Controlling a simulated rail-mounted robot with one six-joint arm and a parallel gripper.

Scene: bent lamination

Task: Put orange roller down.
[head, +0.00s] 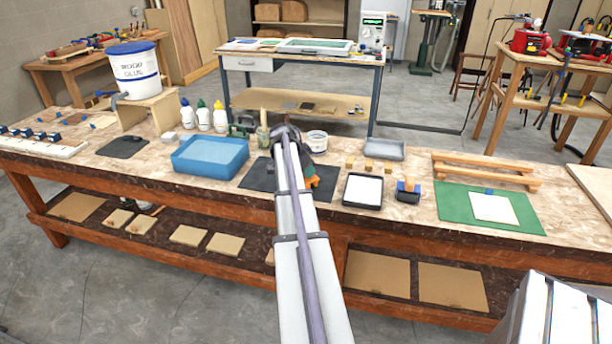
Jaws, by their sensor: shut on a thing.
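The orange roller (311,180) shows only as a small orange patch just right of my arm, over the dark mat (258,175). My gripper (308,168) is at the far end of my arm, mostly hidden behind the arm links. It is shut on the orange roller. My arm covers much of the roller, and I cannot tell whether it touches the mat.
A blue basin (210,155) stands left.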

